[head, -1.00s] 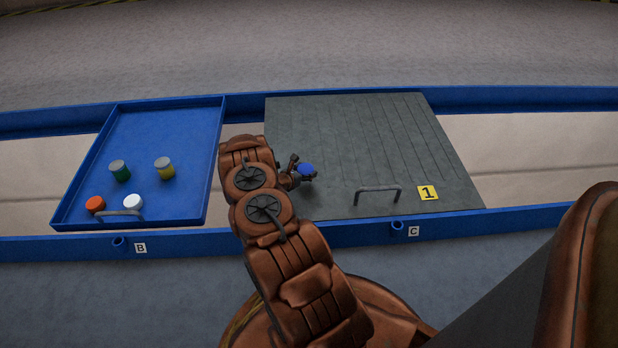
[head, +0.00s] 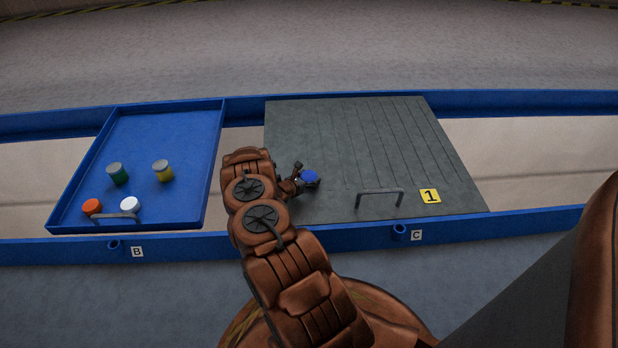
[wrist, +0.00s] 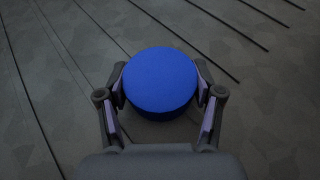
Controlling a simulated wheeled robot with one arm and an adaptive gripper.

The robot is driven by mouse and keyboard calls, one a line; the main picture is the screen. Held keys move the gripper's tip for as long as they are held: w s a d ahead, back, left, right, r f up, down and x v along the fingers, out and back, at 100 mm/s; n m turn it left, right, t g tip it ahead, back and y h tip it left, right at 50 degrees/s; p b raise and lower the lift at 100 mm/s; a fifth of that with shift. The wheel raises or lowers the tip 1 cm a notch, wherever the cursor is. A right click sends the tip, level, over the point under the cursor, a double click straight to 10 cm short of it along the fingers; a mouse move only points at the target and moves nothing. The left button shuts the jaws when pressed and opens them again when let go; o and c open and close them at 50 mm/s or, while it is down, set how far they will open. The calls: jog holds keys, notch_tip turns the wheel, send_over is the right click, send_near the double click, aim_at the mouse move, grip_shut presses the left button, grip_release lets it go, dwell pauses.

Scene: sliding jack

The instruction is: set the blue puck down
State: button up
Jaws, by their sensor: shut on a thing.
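The blue puck (head: 310,177) is between the fingers of my gripper (head: 308,182), over the left part of the grey grooved plate (head: 375,140). In the wrist view the round blue puck (wrist: 161,82) fills the space between the two fingers of my gripper (wrist: 161,98), which press on its left and right sides. The grey plate surface (wrist: 250,120) lies beneath it. I cannot tell whether the puck touches the plate.
A blue tray (head: 165,120) on the left holds a green jar (head: 118,174), a yellow jar (head: 163,171), an orange puck (head: 92,207) and a white one (head: 130,204). The grey plate has a handle (head: 380,192) and a yellow "1" label (head: 430,196). Its middle and right are clear.

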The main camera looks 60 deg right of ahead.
jog(key=o, duration=1.2)
jog(key=shift+f, duration=0.1)
jog(key=shift+o, duration=0.2)
jog(key=shift+r+b, duration=0.25)
jog(key=shift+b, duration=0.2)
